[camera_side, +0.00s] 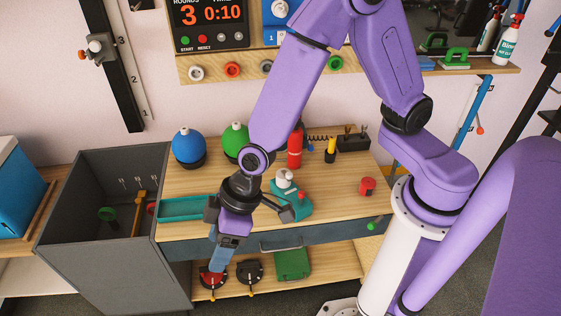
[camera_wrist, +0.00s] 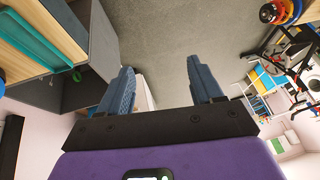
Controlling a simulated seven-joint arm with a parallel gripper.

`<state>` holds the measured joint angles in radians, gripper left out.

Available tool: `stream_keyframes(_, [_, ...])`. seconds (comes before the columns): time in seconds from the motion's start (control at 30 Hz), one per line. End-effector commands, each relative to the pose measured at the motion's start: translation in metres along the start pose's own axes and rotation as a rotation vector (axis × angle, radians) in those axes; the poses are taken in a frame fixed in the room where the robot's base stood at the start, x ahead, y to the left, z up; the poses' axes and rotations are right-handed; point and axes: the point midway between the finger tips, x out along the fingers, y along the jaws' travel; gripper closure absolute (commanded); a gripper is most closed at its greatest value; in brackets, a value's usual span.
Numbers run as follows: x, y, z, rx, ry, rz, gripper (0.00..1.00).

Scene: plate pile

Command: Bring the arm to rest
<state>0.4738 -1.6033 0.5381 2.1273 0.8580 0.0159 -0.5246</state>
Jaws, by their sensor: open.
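My gripper (camera_side: 219,258) hangs in front of the wooden bench in the side view, below the level of its top. Its blue fingers point down past the front edge, above the lower shelf. In the wrist view my gripper (camera_wrist: 165,80) has its two fingers spread well apart. Nothing is between them but grey floor and part of a pale block behind the left finger. My purple arm reaches across the bench from the right, bent at a high elbow. No plates can be made out in either view.
The bench top (camera_side: 335,200) carries a blue ball (camera_side: 188,145), a green ball (camera_side: 235,138), a red cylinder (camera_side: 295,148) and a teal tray (camera_side: 185,209). A dark grey open bin (camera_side: 100,258) stands left of my gripper. Red and black items lie on the lower shelf (camera_side: 333,262).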

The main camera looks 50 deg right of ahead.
Motion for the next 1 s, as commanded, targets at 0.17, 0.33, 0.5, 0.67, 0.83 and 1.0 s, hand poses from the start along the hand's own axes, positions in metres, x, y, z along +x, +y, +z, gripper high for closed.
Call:
stream_keyframes(0.17, [-0.068,-0.014,0.033,-0.082,-0.089,-0.105,0.35])
stream_keyframes(0.33, [-0.126,-0.009,0.080,-0.166,-0.198,-0.127,0.35])
stream_keyframes(0.5, [-0.178,0.012,0.131,-0.238,-0.307,-0.074,0.35])
stream_keyframes(0.67, [-0.213,0.038,0.170,-0.277,-0.382,0.014,0.35])
stream_keyframes(0.83, [-0.232,0.055,0.190,-0.291,-0.421,0.079,0.35])
stream_keyframes(1.0, [-0.235,0.058,0.194,-0.294,-0.430,0.094,0.35])
